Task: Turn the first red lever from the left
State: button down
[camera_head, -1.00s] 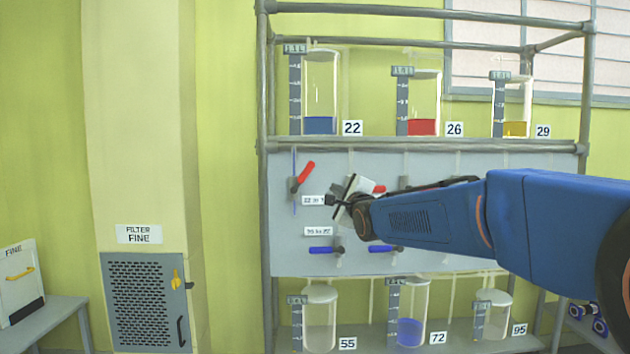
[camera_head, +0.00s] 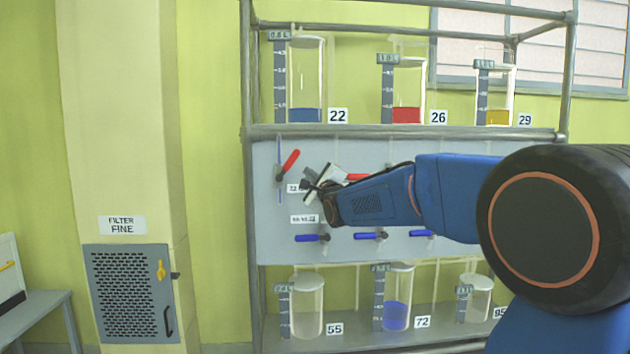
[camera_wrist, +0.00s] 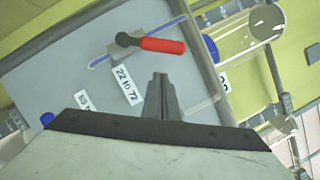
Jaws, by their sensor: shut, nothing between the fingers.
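The first red lever from the left (camera_head: 290,161) is on the grey panel, tilted up to the right from its pivot, with a thin blue line behind it. It also shows in the wrist view (camera_wrist: 160,45), above the fingertips, near the "22 to 72" label (camera_wrist: 128,85). My gripper (camera_head: 306,186) is in front of the panel, just below and right of this lever. In the wrist view its fingers (camera_wrist: 161,85) are together and empty, apart from the lever. Another red lever (camera_head: 356,177) is partly hidden behind my arm.
Blue levers (camera_head: 311,238) line the lower panel. Glass reactors with blue (camera_head: 306,115), red (camera_head: 406,115) and yellow liquid stand on the upper shelf. More vessels (camera_head: 308,305) stand below. A filter cabinet (camera_head: 128,295) is at the left. The rack's left post (camera_head: 250,200) borders the panel.

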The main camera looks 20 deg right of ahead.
aim_at(293, 159)
jog(key=shift+w+a+r, duration=1.05)
jog(key=shift+w+a, duration=0.15)
jog(key=shift+w, duration=0.05)
jog(key=shift+a+r+n, duration=0.25)
jog(key=shift+r+n, duration=0.1)
jog(key=shift+n, duration=0.35)
jog(key=shift+w+a+r+n+g+y, duration=0.15)
jog(key=shift+a+r+n+g+y, duration=0.2)
jog(key=shift+n, duration=0.5)
jog(key=shift+w+a+r+n+g+y, duration=0.2)
jog(key=shift+a+r+n, duration=0.25)
jog(key=shift+n, duration=0.4)
jog(key=shift+s+a+r, duration=0.1)
jog(key=shift+a+r, duration=0.15)
jog(key=shift+a, duration=0.3)
